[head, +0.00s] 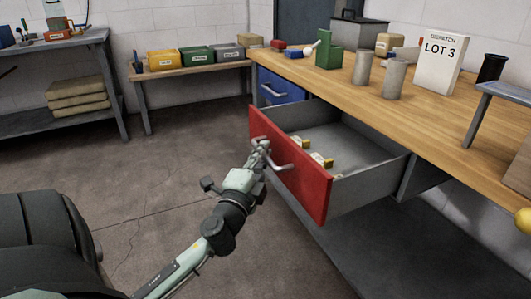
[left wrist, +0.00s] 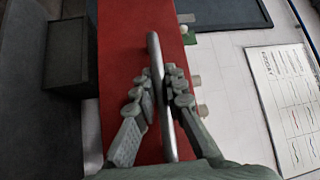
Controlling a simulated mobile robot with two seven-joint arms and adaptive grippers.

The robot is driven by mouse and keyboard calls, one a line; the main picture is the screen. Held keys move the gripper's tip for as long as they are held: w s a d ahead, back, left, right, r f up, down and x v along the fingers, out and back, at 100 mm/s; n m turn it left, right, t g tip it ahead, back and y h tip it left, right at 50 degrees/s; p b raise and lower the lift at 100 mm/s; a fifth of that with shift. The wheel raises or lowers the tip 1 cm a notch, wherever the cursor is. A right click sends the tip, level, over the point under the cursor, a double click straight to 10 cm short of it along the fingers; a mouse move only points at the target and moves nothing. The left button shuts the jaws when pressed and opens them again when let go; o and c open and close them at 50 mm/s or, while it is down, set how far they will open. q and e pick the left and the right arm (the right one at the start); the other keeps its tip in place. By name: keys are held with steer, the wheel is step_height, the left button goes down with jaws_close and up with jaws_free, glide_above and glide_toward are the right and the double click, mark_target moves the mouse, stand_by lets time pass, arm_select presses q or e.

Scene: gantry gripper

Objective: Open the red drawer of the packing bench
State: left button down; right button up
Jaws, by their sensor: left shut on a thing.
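The red drawer (head: 288,162) of the packing bench (head: 408,113) stands pulled well out, so its grey inside shows. Its metal bar handle (head: 277,158) is on the red front. My left gripper (head: 262,150) is at the handle, shut on it. In the left wrist view my left gripper (left wrist: 163,100) has its two fingers on either side of the handle bar (left wrist: 161,85), in front of the red face (left wrist: 123,68). A few small pieces with yellow parts (head: 320,160) lie in the drawer. My right gripper is not in view.
A blue drawer (head: 282,90) sits shut beside the red one. The bench top holds metal cylinders (head: 395,78), a LOT 3 sign (head: 438,63) and a green block (head: 329,47). Shelves with bins (head: 198,57) stand behind. The floor (head: 150,175) left of the drawer is clear.

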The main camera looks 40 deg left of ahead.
arm_select(q)
steer(key=c, duration=1.6)
jaws_free()
steer(key=shift+o, duration=0.2)
steer(key=shift+s, duration=0.1)
steer(key=shift+s+d+f, duration=0.15)
steer(key=shift+s+d, duration=0.05)
steer(key=shift+s, duration=0.1)
steer(key=r+v, duration=0.1)
steer(key=v, duration=0.5)
steer(key=shift+s+f, duration=0.25)
steer(key=shift+f, duration=0.2)
steer(key=shift+d, duration=0.1)
